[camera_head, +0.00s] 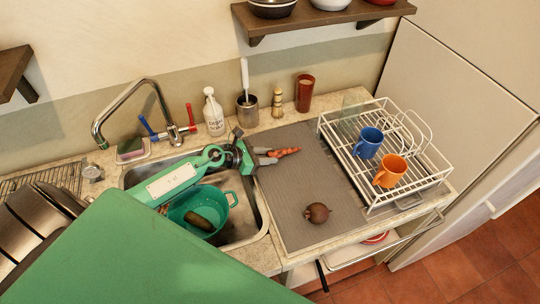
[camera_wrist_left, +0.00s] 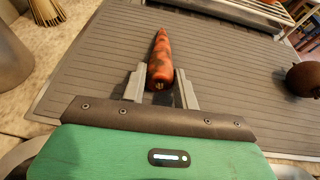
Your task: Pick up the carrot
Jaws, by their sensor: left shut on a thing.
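An orange-red carrot (camera_head: 285,152) with dark patches is at the back left part of the grey ribbed drying mat (camera_head: 284,191). My left gripper (camera_head: 266,156) reaches over the sink and is shut on the carrot's thick end. In the left wrist view the carrot (camera_wrist_left: 160,59) sits between the two grey fingers (camera_wrist_left: 159,88), its tapered tip pointing away. I cannot tell whether the carrot touches the mat or is slightly above it. My right gripper is not in view.
A dark round vegetable (camera_head: 317,213) lies on the mat. A white dish rack (camera_head: 375,200) with a blue mug (camera_head: 368,143) and an orange mug (camera_head: 390,171) stands right. A green colander (camera_head: 233,201) holding a dark vegetable is in the sink. A faucet (camera_head: 121,100) stands behind.

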